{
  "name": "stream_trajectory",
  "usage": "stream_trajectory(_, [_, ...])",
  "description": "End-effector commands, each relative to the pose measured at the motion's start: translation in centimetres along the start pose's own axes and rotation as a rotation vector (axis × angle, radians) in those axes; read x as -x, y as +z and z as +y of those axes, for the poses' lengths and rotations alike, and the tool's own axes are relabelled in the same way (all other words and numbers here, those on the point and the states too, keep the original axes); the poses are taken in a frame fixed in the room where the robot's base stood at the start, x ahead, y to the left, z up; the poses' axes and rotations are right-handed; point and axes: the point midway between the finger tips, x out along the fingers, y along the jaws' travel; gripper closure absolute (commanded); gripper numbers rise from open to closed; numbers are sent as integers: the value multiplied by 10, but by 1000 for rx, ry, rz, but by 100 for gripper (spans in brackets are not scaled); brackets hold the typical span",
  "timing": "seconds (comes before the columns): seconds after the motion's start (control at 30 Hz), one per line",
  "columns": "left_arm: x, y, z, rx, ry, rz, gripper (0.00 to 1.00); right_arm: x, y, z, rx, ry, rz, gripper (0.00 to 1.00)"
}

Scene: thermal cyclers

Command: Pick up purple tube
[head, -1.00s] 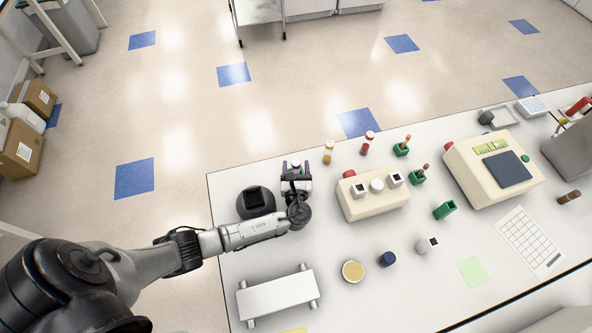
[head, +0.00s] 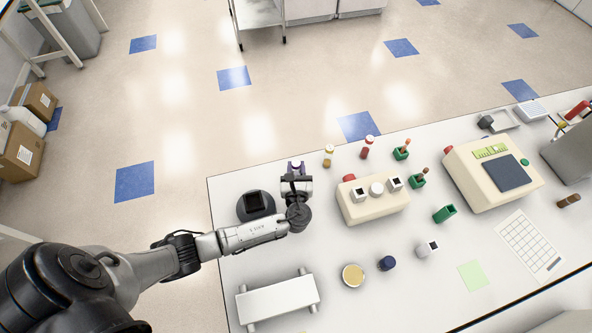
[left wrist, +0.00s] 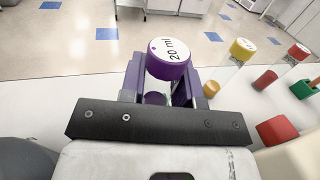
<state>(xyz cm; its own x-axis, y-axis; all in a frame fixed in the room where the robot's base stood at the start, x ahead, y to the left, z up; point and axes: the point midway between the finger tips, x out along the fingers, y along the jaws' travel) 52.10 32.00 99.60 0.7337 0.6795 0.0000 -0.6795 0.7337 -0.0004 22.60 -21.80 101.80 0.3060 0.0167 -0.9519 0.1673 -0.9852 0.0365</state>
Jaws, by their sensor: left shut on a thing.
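The purple tube (left wrist: 168,62) has a white-topped purple cap marked "20 ml" and stands between the two fingers of my left gripper (left wrist: 160,88) in the left wrist view. The gripper is shut on it. In the head view my left gripper (head: 296,168) is at the back left part of the table, and it hides most of the tube. Whether the tube's base touches the table cannot be told. My right gripper is not in view.
A yellow-capped tube (head: 328,155) and a red-capped tube (head: 367,147) stand to the right. A beige block device (head: 375,206) is right of the gripper, and a dark round device (head: 250,208) is to its left. A white rack (head: 278,298) sits in front.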

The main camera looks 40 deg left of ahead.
Motion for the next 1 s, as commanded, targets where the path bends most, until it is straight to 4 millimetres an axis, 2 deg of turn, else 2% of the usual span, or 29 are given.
stream_trajectory(0.13, [1, 24, -2, 4, -1, -1, 85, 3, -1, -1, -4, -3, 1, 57])
stream_trajectory(0.6, [41, 72, -76, 4, -1, 0, 85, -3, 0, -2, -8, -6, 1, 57])
stream_trajectory(0.8, [51, 84, -94, 2, -1, 1, 85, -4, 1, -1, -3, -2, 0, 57])
stream_trajectory(1.0, [55, 90, -102, 0, -1, 0, 85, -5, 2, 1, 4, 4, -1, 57])
